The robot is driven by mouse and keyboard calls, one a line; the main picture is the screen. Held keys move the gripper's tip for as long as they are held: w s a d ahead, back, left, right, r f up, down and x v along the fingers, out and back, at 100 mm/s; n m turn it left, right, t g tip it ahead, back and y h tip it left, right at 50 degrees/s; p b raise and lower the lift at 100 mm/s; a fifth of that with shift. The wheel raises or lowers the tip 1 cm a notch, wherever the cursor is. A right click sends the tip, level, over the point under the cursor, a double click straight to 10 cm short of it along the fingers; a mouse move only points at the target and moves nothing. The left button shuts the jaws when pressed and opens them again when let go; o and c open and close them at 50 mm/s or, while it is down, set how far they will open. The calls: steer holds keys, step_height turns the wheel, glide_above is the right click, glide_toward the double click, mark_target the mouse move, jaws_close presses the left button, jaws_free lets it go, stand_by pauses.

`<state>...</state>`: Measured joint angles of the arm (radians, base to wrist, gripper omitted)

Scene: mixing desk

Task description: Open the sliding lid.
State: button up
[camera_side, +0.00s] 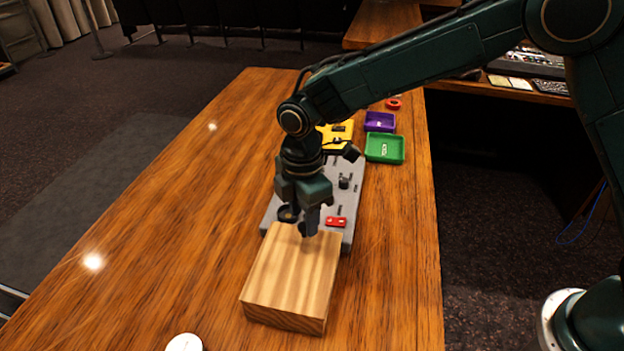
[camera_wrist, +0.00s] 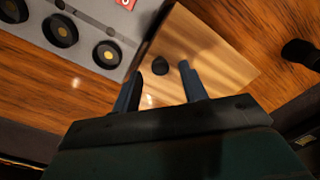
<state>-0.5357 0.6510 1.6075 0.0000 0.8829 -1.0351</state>
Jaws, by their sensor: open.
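A light wooden box (camera_side: 290,272) stands on the desk, its flat striped top facing up; I take this top to be the sliding lid. In the wrist view the wooden top (camera_wrist: 203,48) carries a small dark round knob (camera_wrist: 160,66). My gripper (camera_side: 305,226) points down over the far end of the box. In the wrist view its two fingers (camera_wrist: 162,82) are apart, with the knob showing in the gap between them. I cannot tell whether either finger touches the knob. The inside of the box is hidden.
A grey control panel (camera_side: 346,206) with dark knobs and a red part (camera_side: 336,222) adjoins the box's far end. Beyond it are a yellow device (camera_side: 340,131), a green tray (camera_side: 385,148) and a purple tray (camera_side: 380,121). A white round thing (camera_side: 184,343) is at front. The desk's left is clear.

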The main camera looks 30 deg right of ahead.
mark_target(287, 289)
steer(key=shift+f, duration=0.8)
jaws_close()
steer(key=s+a, duration=0.8)
steer(key=shift+s+a, duration=0.2)
steer(key=shift+a, duration=0.05)
jaws_free()
